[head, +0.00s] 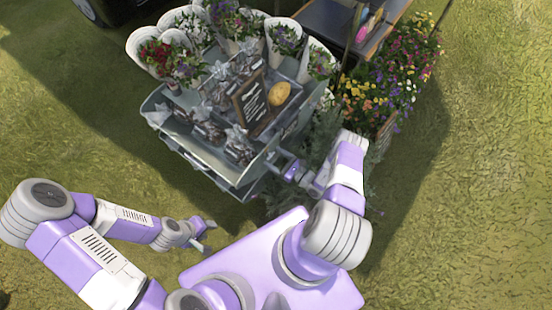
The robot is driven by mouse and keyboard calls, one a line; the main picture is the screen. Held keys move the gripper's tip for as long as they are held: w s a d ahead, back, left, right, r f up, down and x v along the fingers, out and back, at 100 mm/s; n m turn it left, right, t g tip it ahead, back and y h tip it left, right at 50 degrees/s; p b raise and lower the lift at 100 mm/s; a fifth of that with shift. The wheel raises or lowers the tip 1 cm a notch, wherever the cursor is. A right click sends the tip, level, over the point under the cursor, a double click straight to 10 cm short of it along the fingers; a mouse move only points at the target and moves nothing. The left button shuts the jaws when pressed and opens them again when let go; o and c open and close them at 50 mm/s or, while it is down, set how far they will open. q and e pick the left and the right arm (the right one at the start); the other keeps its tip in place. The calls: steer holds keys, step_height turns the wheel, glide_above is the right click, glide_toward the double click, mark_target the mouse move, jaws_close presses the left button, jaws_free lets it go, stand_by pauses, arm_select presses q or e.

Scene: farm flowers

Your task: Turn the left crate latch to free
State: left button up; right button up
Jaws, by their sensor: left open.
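A grey metal crate-like stand (212,172) with tiered sides stands at the upper middle and holds wrapped bouquets. I cannot make out a latch on it; it is too small or hidden. My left gripper (207,236) is open and empty over the grass, below the stand's front corner and apart from it. My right gripper (272,161) is at the stand's right front side, close to its edge. I cannot tell whether it touches the stand, and its fingers are too small to read.
White buckets of flowers (283,42) line the stand's back. A dark sign (250,98) and a yellow object (279,93) sit on top. A planter of mixed flowers (388,85) is at the right. Grass (100,140) is clear at the left.

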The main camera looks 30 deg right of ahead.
steer(key=c, duration=1)
steer(key=shift+o, duration=0.2)
steer(key=shift+n, duration=0.3)
steer(key=n+p, duration=0.4)
steer(key=n, duration=1.3)
steer(key=shift+a+f+p, duration=0.1)
steer(key=shift+f+p, duration=0.05)
steer(key=shift+p, duration=0.25)
steer(key=shift+n, duration=0.4)
steer(key=o, duration=1)
